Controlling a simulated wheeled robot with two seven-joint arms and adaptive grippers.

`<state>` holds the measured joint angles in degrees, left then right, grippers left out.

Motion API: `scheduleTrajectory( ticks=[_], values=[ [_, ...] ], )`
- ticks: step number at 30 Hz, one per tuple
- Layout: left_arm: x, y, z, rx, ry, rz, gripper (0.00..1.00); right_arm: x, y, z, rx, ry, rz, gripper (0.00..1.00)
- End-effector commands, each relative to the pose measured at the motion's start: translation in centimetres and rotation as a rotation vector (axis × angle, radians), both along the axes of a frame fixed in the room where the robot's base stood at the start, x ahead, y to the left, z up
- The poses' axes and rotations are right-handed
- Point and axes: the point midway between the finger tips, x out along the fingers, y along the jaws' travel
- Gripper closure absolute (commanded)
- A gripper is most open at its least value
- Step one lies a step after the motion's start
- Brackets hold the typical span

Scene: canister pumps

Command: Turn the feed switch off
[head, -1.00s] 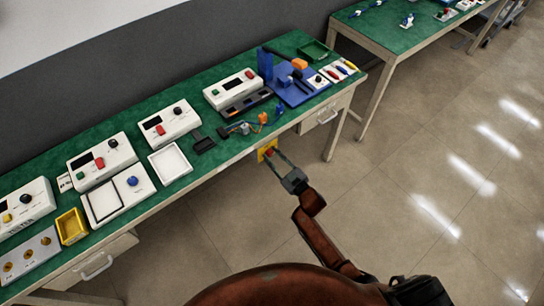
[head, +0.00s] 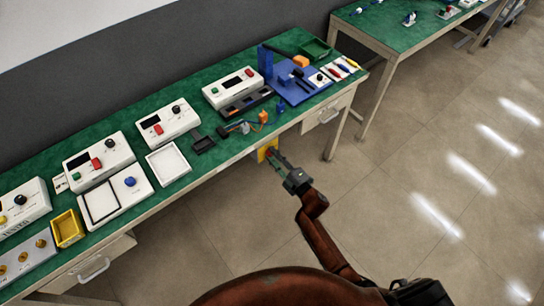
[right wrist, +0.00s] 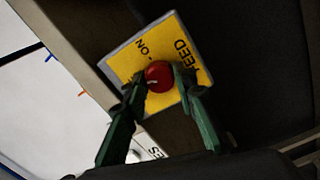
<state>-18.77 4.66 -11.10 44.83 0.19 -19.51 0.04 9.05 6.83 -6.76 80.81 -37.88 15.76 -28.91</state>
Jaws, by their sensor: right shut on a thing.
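The feed switch is a red round knob (right wrist: 158,76) on a yellow plate (right wrist: 181,51) lettered "FEED" and "ON". The plate is fixed on the front side of the green-topped bench, below its edge, and shows in the head view as a small yellow patch (head: 262,155). A pale mark shows on the knob. My right gripper (right wrist: 160,80) is shut on the knob, one green finger on each side. In the head view my right gripper (head: 270,156) reaches the plate from the lower right. My left gripper is not in view.
The green bench (head: 215,161) carries several white control boxes, a white tray (head: 168,163), a yellow bin (head: 67,228) and a blue fixture (head: 292,88). A drawer (head: 322,115) is right of the switch. The floor in front is clear.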

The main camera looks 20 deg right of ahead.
Motion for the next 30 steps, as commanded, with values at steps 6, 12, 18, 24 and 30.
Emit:
scheduleTrajectory(
  ticks=[6, 12, 18, 24, 30],
  values=[
    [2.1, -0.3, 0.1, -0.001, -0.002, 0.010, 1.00, -0.1, 0.1, -0.4, -0.179, -0.063, 0.002, 0.99],
    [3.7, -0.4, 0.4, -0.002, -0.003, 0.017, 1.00, -0.1, 0.1, -0.4, -0.309, -0.110, 0.003, 0.99],
    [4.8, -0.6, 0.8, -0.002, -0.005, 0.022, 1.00, -0.1, 0.1, -0.4, -0.396, -0.141, 0.003, 0.99],
    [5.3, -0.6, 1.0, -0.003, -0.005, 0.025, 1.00, -0.1, 0.1, -0.3, -0.439, -0.157, 0.003, 0.99],
    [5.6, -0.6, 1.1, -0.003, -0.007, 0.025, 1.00, -0.1, 0.1, -0.3, -0.449, -0.161, 0.003, 0.99]
  ],
)
